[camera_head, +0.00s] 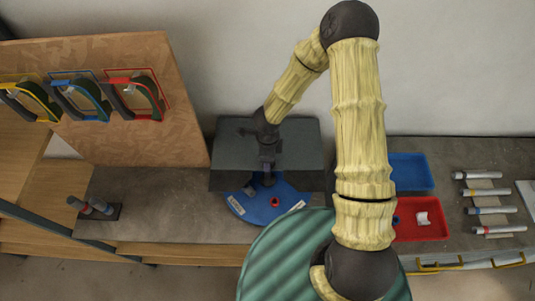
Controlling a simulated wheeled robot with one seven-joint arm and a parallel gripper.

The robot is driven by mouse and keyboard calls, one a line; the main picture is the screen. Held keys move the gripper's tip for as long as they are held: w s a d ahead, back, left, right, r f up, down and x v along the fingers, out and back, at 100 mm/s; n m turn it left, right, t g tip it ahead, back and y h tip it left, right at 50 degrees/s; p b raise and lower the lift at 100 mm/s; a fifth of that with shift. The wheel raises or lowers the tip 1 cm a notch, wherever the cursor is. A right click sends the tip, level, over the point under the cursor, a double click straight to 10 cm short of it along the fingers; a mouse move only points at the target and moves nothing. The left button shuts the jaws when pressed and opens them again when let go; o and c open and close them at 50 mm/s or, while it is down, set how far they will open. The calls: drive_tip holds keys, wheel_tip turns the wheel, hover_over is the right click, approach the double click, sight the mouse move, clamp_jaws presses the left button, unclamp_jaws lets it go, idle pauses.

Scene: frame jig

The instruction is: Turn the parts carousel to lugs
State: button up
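The parts carousel is a blue round disc (252,212) on the grey bench, partly under a dark grey cover (225,182). White labels sit near its left and right rim, too small to read. A red part (274,203) sits on its front. A small grey piece stands on its left side. My gripper (267,178) points down over the back middle of the disc, at a dark upright piece there. I cannot tell whether it touches that piece or whether its fingers are open. The rear of the disc is hidden by the cover and my gripper.
Blue (408,172) and red (420,232) trays and several marker-like tubes (487,209) are at the right.

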drive_tip(key=shift+n, duration=0.3)
drive_tip(key=o, duration=1.4)
drive_tip(key=shift+w, duration=0.1)
drive_tip(key=shift+d, duration=0.1)
